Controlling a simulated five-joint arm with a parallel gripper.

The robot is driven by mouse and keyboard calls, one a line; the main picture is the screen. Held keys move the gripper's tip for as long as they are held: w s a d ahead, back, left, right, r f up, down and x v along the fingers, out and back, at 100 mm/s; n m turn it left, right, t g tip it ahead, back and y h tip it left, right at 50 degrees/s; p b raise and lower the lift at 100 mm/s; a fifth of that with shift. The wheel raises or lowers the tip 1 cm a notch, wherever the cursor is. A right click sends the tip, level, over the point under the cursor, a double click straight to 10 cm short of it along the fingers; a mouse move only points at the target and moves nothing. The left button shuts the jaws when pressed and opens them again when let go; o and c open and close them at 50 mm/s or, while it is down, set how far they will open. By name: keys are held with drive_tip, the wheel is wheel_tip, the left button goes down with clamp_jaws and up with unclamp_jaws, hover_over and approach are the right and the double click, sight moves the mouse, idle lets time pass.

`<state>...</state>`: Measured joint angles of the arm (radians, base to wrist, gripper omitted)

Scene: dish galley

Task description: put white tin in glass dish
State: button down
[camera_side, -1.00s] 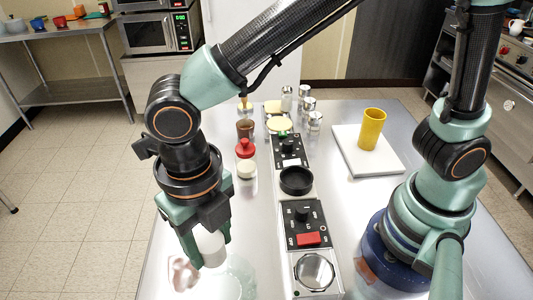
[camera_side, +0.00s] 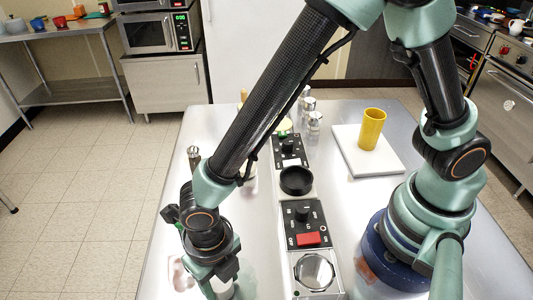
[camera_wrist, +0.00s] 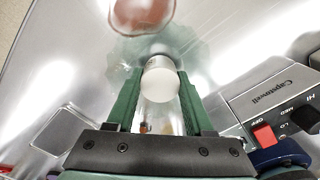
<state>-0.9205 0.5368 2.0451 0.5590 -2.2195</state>
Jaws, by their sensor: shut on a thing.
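The white tin (camera_wrist: 160,84) is between the two green fingers of my gripper (camera_wrist: 160,100) in the wrist view. In the side view, the tin (camera_side: 221,288) shows as a white patch below my gripper (camera_side: 218,284), near the bottom edge. The clear, faintly green glass dish (camera_wrist: 190,50) lies beneath and just beyond the tin in the wrist view. In the side view, the dish (camera_side: 247,277) is faint and mostly hidden behind my gripper. I cannot tell whether the tin touches the dish.
A reddish-brown item (camera_wrist: 140,14) lies beside the dish. A yellow cup (camera_side: 372,128) stands on a white board (camera_side: 350,150) farther back.

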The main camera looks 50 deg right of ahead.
drive_tip(key=shift+f, duration=0.15)
drive_tip(key=c, duration=0.6)
unclamp_jaws()
drive_tip(key=shift+o, duration=0.2)
